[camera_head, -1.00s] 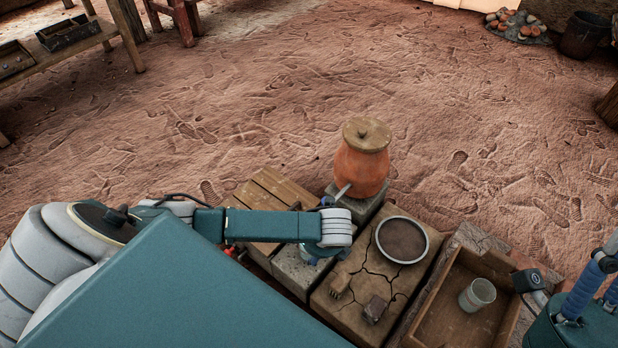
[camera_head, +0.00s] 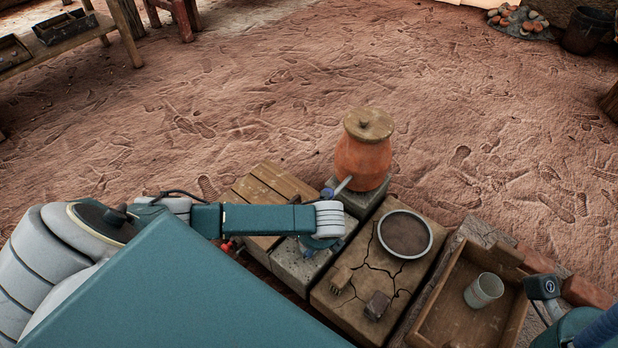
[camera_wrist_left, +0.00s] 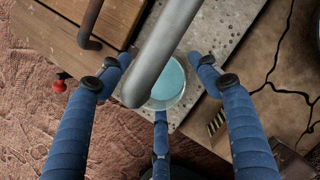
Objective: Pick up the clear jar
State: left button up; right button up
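A clear glass jar (camera_head: 484,290) stands upright in the wooden tray at the lower right of the head view. In the left wrist view a round vessel with a pale blue inside (camera_wrist_left: 172,84) stands on the grey stone block, partly hidden by a grey metal spout (camera_wrist_left: 165,45). In the head view the arm hides the vessel. My right gripper is not clearly seen; only part of that arm shows at the lower right edge.
An orange clay pot (camera_head: 362,160) with a lid and spout stands behind my left gripper. A dark round dish (camera_head: 405,234), a brush and a small block lie on the cracked slab (camera_head: 340,300). The wooden tray (camera_head: 437,311) is right of it. Sandy ground beyond is open.

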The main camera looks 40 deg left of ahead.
pick_arm(q)
jog(key=c, duration=0.8)
